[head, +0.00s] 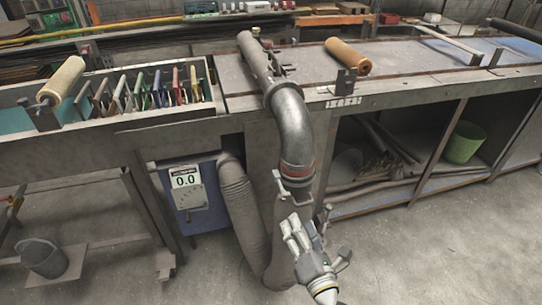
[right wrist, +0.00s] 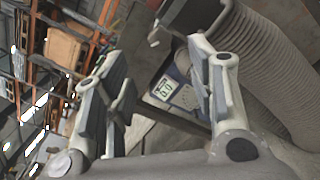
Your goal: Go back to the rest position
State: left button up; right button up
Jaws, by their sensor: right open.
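My right gripper (head: 308,234) is in the lower middle of the head view, in front of the workbench and beside the grey pipe. Its fingers are spread apart with nothing between them. In the right wrist view, the two fingers of the right gripper (right wrist: 158,70) stand apart, with only background between them. The grey pipe (head: 292,115) lies over the bench top and bends down over the front edge, with a red band near its lower end. My left gripper is not in view.
A ribbed hose (head: 240,205) hangs beside a blue box with a display reading 0.0 (head: 187,181); both also show in the wrist view. Open floor lies at the lower right.

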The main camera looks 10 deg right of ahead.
jog(key=shift+f, duration=0.1)
jog(key=s+d+f+m+g+h, duration=0.1)
jog(key=s+d+f+m+g, duration=0.2)
jog(key=f, duration=0.8)
jog(key=s+d+f+m+g, duration=0.1)
jog(key=s+f+m+g, duration=0.3)
jog(key=f, duration=0.6)
jog(key=s+d+f+m+g+h, duration=0.1)
jog(key=s+d+f+m+g, duration=0.25)
jog(key=f, duration=0.75)
jog(key=s+f+m+g, duration=0.2)
jog(key=s+f+m, duration=0.2)
jog(key=s, duration=0.5)
jog(key=s+a+f+m+g+y, duration=0.1)
jog(key=s+f+m, duration=0.4)
jog(key=s, duration=0.5)
jog(key=s+f+m+g, duration=0.3)
jog(key=s+f+m, duration=0.2)
jog(key=s, duration=0.5)
notch_tip(320, 180, down, 2)
jog(key=shift+a+f, duration=0.25)
jog(key=shift+a, duration=0.1)
